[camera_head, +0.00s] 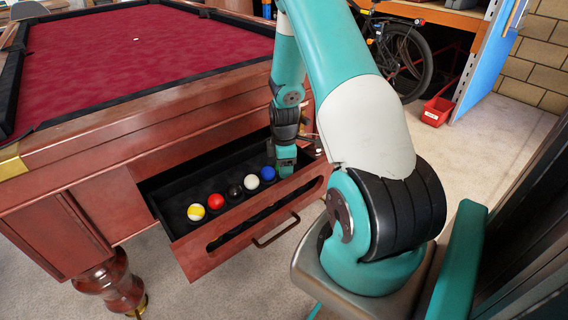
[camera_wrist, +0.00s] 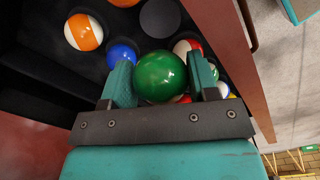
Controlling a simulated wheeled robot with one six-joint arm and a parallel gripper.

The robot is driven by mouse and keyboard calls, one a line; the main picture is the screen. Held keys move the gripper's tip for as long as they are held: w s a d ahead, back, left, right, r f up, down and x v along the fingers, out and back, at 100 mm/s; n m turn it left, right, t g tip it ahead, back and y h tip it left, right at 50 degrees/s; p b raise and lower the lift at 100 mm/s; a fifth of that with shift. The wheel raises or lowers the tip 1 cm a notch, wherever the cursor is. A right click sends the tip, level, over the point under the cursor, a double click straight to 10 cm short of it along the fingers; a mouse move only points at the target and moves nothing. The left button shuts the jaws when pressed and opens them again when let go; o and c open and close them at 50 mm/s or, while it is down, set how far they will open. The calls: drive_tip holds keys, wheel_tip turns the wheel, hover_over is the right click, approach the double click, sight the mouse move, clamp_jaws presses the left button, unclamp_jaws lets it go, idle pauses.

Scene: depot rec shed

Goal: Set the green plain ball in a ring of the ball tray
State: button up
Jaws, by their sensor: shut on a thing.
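The green plain ball (camera_wrist: 160,77) is between the two teal fingers of my gripper (camera_wrist: 163,90) in the wrist view, and the gripper is shut on it. In the head view, my gripper (camera_head: 286,168) points down at the right end of the open drawer, and the green ball cannot be made out. The black ball tray (camera_head: 205,168) lies in the drawer. A dark round spot (camera_wrist: 160,18), apparently an empty ring, shows above the green ball in the wrist view. I cannot tell the ball's height over the tray.
An orange-striped ball (camera_wrist: 84,32) is in the wrist view. The pool table (camera_head: 150,120) rises behind; the wooden drawer front (camera_head: 225,245) borders the tray.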

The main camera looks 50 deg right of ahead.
drive_tip(key=shift+f+b, duration=1.1)
drive_tip(key=shift+f, duration=0.8)
drive_tip(key=shift+s+f, duration=0.1)
drive_tip(key=shift+f, duration=0.25)
drive_tip(key=shift+s+f+b, duration=0.1)
drive_tip(key=shift+b, duration=0.2)
drive_tip(key=o, duration=1.1)
drive_tip(key=shift+a, duration=0.1)
drive_tip(key=shift+c, duration=0.2)
wheel_tip(320, 180, up, 19)
drive_tip(key=p, duration=0.4)
drive_tip(key=shift+f, duration=0.2)
drive_tip(key=shift+w, duration=0.2)
